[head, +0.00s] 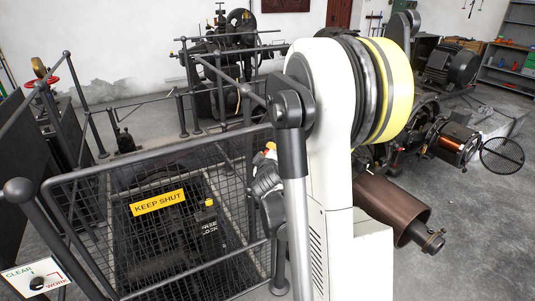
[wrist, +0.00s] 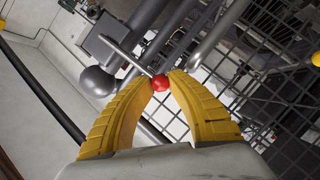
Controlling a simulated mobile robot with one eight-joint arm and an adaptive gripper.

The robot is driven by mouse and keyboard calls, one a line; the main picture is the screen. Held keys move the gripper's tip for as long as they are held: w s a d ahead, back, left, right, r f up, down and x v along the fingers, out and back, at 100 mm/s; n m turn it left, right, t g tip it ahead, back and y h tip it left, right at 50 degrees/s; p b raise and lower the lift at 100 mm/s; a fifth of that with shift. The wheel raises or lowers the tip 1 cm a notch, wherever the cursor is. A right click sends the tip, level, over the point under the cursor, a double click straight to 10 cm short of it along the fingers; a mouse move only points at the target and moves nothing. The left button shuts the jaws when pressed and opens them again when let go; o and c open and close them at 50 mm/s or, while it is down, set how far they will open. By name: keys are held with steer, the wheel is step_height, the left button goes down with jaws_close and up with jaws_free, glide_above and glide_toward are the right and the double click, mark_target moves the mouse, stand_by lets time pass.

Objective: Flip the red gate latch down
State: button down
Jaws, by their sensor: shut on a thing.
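The red gate latch knob (wrist: 161,83) shows in the wrist view between the two yellow fingertips of my gripper (wrist: 160,78). The fingertips are closed on it. A thin pale rod (wrist: 124,54) runs from beside the knob up to the left, towards a grey bracket; whether it joins the knob is hard to tell. In the head view, my gripper (head: 268,152) is a small patch of red and yellow, mostly hidden behind my arm. The mesh gate (head: 100,225) with a yellow KEEP SHUT sign (head: 158,202) stands left of my gripper.
A grey ball-topped post (wrist: 97,81) is close to my fingers in the wrist view, with mesh and rails to the right. In the head view, a CLEAR/WORK dial (head: 37,283) is at lower left. Machinery (head: 375,205) stands right of my arm. Bare floor lies at far right.

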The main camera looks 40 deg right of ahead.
steer(key=c, duration=1.3)
jaws_free()
steer(key=shift+f, duration=0.25)
steer(key=shift+o, duration=0.2)
steer(key=shift+s, duration=0.1)
steer(key=shift+r, duration=0.1)
steer(key=v, duration=1.2)
steer(key=s+a+m+g+y, duration=0.1)
steer(key=s+a+y, duration=0.4)
steer(key=a, duration=0.8)
steer(key=s+a+m+g+y, duration=0.1)
steer(key=s+a+g+y, duration=0.2)
steer(key=a, duration=1.1)
steer(key=s+y, duration=0.1)
steer(key=s, duration=0.2)
steer(key=shift+s+f+y, duration=0.3)
steer(key=shift+f+y, duration=0.1)
